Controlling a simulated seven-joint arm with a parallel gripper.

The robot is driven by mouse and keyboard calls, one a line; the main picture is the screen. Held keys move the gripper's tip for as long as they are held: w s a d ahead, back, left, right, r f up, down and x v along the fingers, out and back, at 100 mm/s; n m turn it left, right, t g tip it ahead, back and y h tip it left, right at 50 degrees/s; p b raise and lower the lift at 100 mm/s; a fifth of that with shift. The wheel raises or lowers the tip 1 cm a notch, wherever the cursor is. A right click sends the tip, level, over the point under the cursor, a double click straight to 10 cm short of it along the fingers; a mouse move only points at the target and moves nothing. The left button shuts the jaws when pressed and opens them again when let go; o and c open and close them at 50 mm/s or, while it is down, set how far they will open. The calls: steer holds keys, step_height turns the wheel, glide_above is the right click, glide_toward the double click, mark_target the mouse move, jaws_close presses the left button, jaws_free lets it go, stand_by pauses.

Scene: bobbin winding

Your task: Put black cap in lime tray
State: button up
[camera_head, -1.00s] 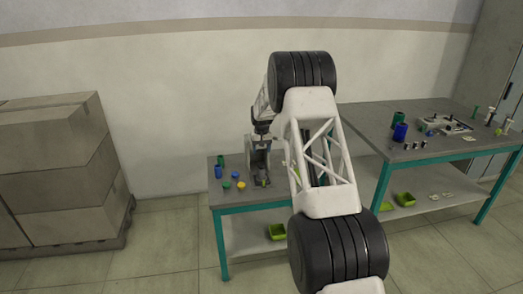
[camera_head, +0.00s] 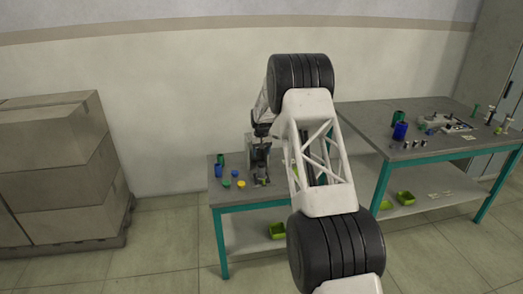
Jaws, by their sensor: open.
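My gripper (camera_head: 260,153) hangs from the wrist over the back of the small table (camera_head: 279,199), near a small grey and dark fixture (camera_head: 261,178). It is small and partly merged with the fixture behind it; its jaws are open. I cannot pick out a black cap for certain; it may be among the small dark pieces by the fixture or hidden by my arm. A lime tray (camera_head: 277,231) sits on the lower shelf of the small table. More lime trays (camera_head: 405,198) are on the lower shelf of the right-hand table.
Blue, green and yellow small parts (camera_head: 226,184) lie left of the fixture. A larger table (camera_head: 421,150) at the right holds green and blue spools (camera_head: 400,131) and other fittings. Stacked boxes (camera_head: 53,170) stand far left. My arm blocks the small table's right side.

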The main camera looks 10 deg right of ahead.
mark_target(261, 163)
steer(key=shift+f, duration=2.75)
steer(key=shift+c, duration=0.4)
steer(key=c, duration=0.5)
steer(key=shift+r, duration=0.25)
steer(key=shift+r, duration=2.3)
